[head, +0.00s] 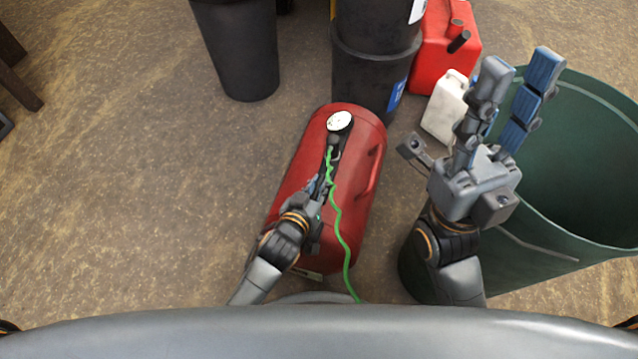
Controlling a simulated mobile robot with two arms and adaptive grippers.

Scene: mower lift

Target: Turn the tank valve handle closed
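The red tank (365,150) lies on the floor in the middle of the head view. A round white gauge (340,122) sits on its upper end, and a green hose (337,215) runs from just below the gauge towards me. My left gripper (333,158) is over the tank, with its fingers at the fittings below the gauge. The valve handle cannot be made out; the gripper and hose cover that area. Whether the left fingers are open or shut on something is unclear. My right gripper (519,68) is raised at the right, open and empty, in front of the green bin.
A large green bin (560,235) stands at the right. A white jug (440,108) and a red fuel can (432,45) are behind the tank on the right. Dark bins (240,50) stand at the back. The floor left of the tank is clear.

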